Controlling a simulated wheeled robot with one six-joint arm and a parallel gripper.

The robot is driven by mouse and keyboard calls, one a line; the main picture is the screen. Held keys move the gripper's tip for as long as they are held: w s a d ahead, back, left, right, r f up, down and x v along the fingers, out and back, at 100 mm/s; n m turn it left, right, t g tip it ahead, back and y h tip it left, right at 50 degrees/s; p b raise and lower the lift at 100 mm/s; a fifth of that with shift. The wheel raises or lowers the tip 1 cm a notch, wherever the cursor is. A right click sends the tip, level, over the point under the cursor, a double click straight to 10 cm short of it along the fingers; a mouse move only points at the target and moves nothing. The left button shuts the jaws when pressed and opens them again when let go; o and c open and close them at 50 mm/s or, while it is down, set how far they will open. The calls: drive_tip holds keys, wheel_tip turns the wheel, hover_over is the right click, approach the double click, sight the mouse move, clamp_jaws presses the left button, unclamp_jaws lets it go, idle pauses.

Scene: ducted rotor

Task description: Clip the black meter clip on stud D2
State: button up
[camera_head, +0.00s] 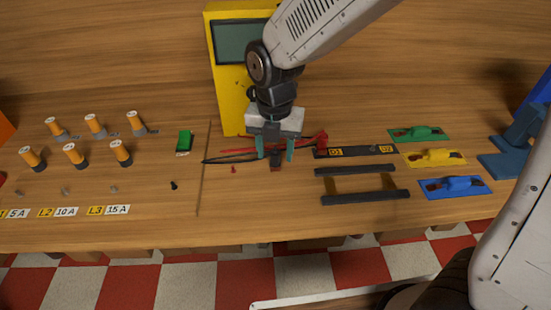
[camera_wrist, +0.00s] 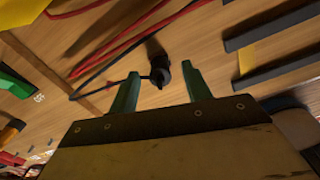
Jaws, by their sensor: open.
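The black meter clip (camera_wrist: 160,72) lies on the table with its dark lead running off to the left in the wrist view. In the head view a dark piece (camera_head: 276,158) shows between the fingers. My gripper (camera_head: 276,150) is open, pointing down over it; in the wrist view its teal fingertips (camera_wrist: 161,70) stand on either side of the clip, with nothing gripped. Whether they touch it I cannot tell. The black strip (camera_head: 355,152) to the right carries yellow D1 and D2 labels; D2 (camera_head: 380,149) is at its right part. The stud itself is too small to make out clearly.
The yellow meter (camera_head: 228,90) stands behind my gripper. A red clip (camera_head: 322,140) with its red lead lies near the strip's left end. A black-railed frame (camera_head: 362,198) lies in front of the strip. Green, yellow and blue plates (camera_head: 455,187) lie to the right.

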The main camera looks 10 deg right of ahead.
drive_tip(key=shift+f, duration=0.7)
clamp_jaws()
drive_tip(key=shift+r, duration=0.15)
drive_tip(key=shift+r, duration=0.65)
wheel_tip(320, 180, up, 2)
drive_tip(key=shift+r, duration=0.15)
drive_tip(key=s+d+r, duration=0.1)
drive_tip(key=s+d, duration=0.1)
drive_tip(key=s, duration=1.4)
